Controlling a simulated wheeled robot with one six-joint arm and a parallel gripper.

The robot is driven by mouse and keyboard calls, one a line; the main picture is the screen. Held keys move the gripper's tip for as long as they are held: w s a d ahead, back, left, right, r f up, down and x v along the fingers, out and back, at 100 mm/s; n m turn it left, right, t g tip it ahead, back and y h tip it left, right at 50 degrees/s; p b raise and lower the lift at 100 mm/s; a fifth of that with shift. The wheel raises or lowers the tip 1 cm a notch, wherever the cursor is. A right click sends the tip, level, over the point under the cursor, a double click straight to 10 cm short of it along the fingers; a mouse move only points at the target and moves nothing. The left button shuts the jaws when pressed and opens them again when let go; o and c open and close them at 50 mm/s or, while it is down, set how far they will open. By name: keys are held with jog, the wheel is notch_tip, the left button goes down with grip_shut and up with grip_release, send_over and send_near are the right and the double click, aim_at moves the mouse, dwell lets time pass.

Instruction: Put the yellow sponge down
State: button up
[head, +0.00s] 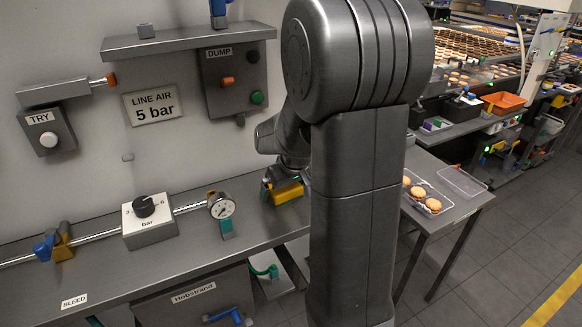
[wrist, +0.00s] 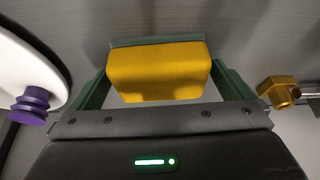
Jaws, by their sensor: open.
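The yellow sponge (head: 287,193) is at the back of the grey metal counter, near the wall, in the head view. It also shows in the wrist view (wrist: 158,72), lying between the two green fingers of my gripper (wrist: 160,85). The jaws are open, with a narrow gap visible beside the sponge. In the head view my gripper (head: 280,188) is low over the counter and partly hidden by my own arm. I cannot tell exactly how the sponge's underside meets the counter.
A pressure gauge (head: 221,206) and a bar regulator (head: 148,220) stand on the counter left of the sponge. A brass fitting (wrist: 279,92) is right of my gripper in the wrist view, and a purple suction cup (wrist: 33,105) is left. A biscuit tray (head: 447,205) sits on the right table.

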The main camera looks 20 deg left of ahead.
jog(key=v, duration=1.3)
jog(key=shift+r+b, duration=0.4)
jog(key=shift+r, duration=0.05)
jog(key=p+x, duration=0.1)
jog(key=x, duration=1.3)
jog(key=shift+s+d+f, duration=0.1)
jog(key=shift+f, duration=0.05)
